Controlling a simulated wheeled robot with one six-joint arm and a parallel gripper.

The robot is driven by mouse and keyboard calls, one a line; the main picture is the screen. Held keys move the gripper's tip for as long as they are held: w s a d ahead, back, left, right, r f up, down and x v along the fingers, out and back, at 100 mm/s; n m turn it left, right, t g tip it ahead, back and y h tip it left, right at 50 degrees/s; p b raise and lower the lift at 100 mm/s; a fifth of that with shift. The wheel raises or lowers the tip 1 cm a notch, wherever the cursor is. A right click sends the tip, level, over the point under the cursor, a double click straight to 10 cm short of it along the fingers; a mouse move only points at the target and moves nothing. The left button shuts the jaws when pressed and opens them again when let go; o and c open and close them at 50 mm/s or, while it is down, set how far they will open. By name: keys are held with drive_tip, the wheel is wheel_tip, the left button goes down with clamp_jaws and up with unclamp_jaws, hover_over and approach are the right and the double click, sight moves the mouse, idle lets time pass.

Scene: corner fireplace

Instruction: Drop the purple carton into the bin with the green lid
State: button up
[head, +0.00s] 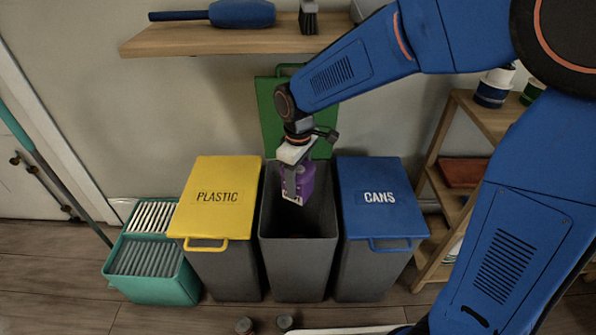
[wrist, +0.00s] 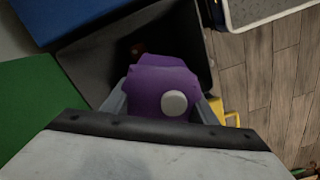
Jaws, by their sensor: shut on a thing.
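The purple carton (head: 305,180) is in my gripper (head: 292,188), over the mouth of the middle grey bin (head: 320,262). This bin's green lid (head: 272,117) stands open against the wall. In the wrist view the purple carton (wrist: 160,90), with a pale round cap, sits between the fingers of my gripper (wrist: 158,108). The dark inside of the bin (wrist: 100,60) shows behind it, with a small reddish-brown thing inside. The green lid (wrist: 35,110) is at the left. The carton's lower end is near the rim level; its exact depth is unclear.
A bin with a yellow PLASTIC lid (head: 215,195) stands left, and one with a blue CANS lid (head: 380,197) stands right, both closed. A teal bucket (head: 150,285) is further left. A wooden shelf (head: 220,38) hangs above; a wooden rack (head: 440,185) stands right.

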wheel_tip(320, 180, down, 11)
drive_tip(key=shift+r, duration=0.15)
idle(0.6)
drive_tip(key=o, duration=1.1)
